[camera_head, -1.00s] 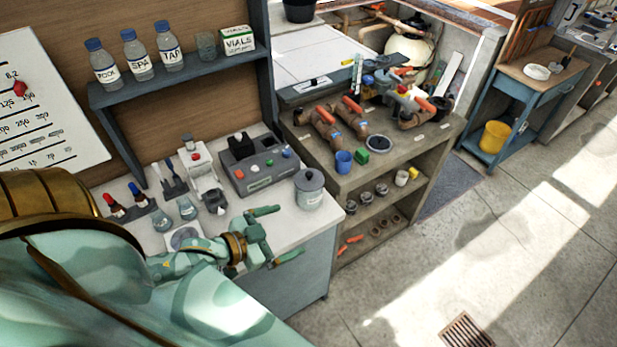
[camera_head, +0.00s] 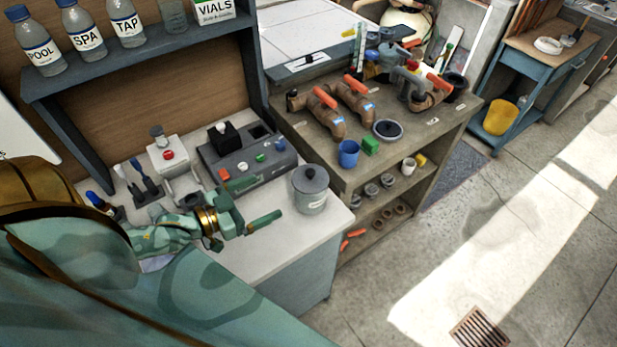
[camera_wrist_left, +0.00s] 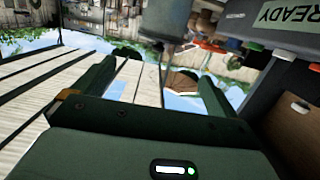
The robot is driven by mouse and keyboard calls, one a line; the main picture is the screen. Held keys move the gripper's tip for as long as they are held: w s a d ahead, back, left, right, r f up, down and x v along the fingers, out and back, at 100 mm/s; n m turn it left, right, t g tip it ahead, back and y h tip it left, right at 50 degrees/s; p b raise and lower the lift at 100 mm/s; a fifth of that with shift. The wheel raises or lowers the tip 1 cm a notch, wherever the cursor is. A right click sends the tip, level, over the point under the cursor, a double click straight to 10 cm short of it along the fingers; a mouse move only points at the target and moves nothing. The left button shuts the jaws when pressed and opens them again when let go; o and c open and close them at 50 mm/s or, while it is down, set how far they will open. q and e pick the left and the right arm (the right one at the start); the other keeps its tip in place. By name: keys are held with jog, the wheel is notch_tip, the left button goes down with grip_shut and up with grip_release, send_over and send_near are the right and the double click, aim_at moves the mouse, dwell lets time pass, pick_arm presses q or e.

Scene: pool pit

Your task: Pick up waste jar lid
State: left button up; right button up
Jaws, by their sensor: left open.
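The waste jar (camera_head: 312,203) is a grey-white canister with a label. It stands upright near the front right corner of the bench. Its dark grey round lid (camera_head: 311,180) with a small knob sits on top. My left gripper (camera_head: 258,223) is to the left of the jar, a little lower in the picture, with a gap between fingertip and jar. It is open and empty. In the left wrist view the two fingers (camera_wrist_left: 155,80) stand apart. A grey cylinder (camera_wrist_left: 180,20) shows beyond them at the top, probably the jar. My right gripper is out of view.
A grey tester box (camera_head: 245,160) with coloured buttons stands behind the gripper. A wooden bench (camera_head: 325,140) with pipes, a blue cup (camera_head: 348,153) and a green block (camera_head: 370,146) adjoins on the right. Bottles stand on the shelf (camera_head: 150,50) above. The floor at right is open.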

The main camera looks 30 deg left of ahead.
pick_arm(q)
send_near(309, 177)
jog(key=x, duration=0.5)
jog(key=shift+w+a+f, duration=0.2)
jog(key=shift+a+f, duration=0.05)
jog(key=shift+f, duration=0.2)
jog(key=b+x, duration=0.1)
jog(key=x, duration=0.5)
jog(key=shift+a, duration=0.1)
jog(key=shift+s+r, duration=0.1)
jog(key=shift+r, duration=0.05)
jog(key=shift+c, duration=0.7)
jog(key=shift+s+f, duration=0.1)
jog(key=shift+f, duration=0.1)
grip_shut()
